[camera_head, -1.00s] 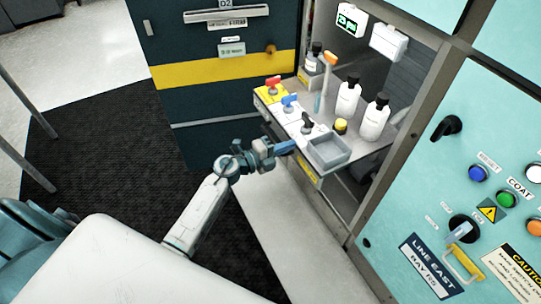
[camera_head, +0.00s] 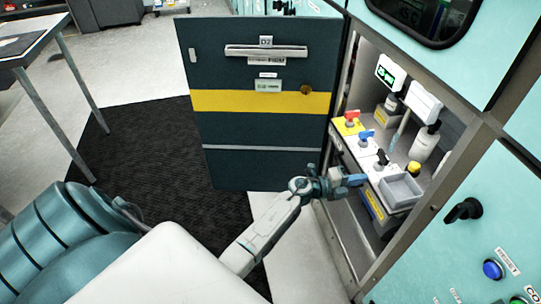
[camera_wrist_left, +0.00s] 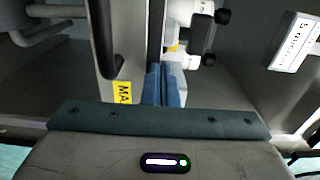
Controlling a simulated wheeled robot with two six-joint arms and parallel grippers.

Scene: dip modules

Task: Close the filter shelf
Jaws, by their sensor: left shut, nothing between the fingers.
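The filter shelf (camera_head: 352,163) stands in the open bay of the teal cabinet. It carries red, blue and black valve handles along its front, a grey tray (camera_head: 401,189) and a yellow-capped jar. A yellow label is on its front face. My left gripper (camera_head: 356,180) is shut and empty at the front edge of the shelf, close to the black valve and the tray. I cannot tell whether it touches. In the left wrist view its blue fingers (camera_wrist_left: 165,84) are together, between a yellow label and white valve parts. My right gripper is not in view.
A dark door (camera_head: 262,130) with a yellow stripe stands to the left of the bay. White bottles (camera_head: 425,143) stand at the back of the shelf. A control panel with a black knob (camera_head: 463,210) is at the right. Open floor lies in front.

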